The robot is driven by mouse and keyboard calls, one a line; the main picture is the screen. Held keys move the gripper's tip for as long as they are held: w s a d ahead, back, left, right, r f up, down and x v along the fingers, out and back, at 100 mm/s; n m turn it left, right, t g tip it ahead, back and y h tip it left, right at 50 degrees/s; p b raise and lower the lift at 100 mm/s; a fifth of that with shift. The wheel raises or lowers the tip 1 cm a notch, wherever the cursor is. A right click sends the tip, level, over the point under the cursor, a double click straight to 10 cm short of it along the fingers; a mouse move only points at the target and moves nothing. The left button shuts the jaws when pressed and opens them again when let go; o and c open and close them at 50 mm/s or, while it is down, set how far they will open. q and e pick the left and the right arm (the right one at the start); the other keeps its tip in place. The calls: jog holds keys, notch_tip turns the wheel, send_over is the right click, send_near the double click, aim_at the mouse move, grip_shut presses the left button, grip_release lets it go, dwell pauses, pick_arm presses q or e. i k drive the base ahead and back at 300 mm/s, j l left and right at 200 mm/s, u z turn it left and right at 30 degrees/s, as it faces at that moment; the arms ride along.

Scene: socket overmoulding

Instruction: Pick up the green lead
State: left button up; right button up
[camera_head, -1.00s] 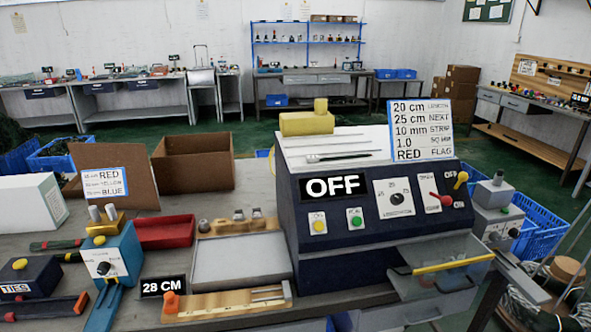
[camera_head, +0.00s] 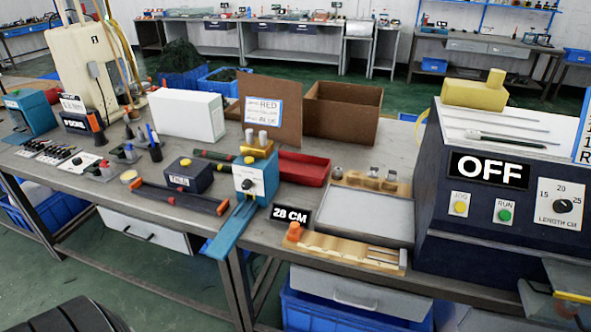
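I cannot make out a green lead for certain in the head view. A dark green and red rod-like item (camera_head: 214,155) lies behind the blue machine (camera_head: 257,178) on the workbench (camera_head: 190,212). A dark green tangled heap (camera_head: 178,56) sits at the back beside a blue crate (camera_head: 222,78), too far off to tell what it is. Neither of my grippers is in view.
A dark blue machine reading OFF (camera_head: 488,169) stands at right. A grey tray (camera_head: 362,212), wooden fixture (camera_head: 345,252), red bin (camera_head: 303,168) and white box (camera_head: 187,115) stand on the bench. Several small tools (camera_head: 62,155) line its left end.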

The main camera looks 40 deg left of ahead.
aim_at(469, 134)
jog(key=i+l+u, duration=0.2)
jog(key=i+u, duration=0.15)
jog(key=i+l+u, duration=0.4)
jog(key=k+j, duration=0.1)
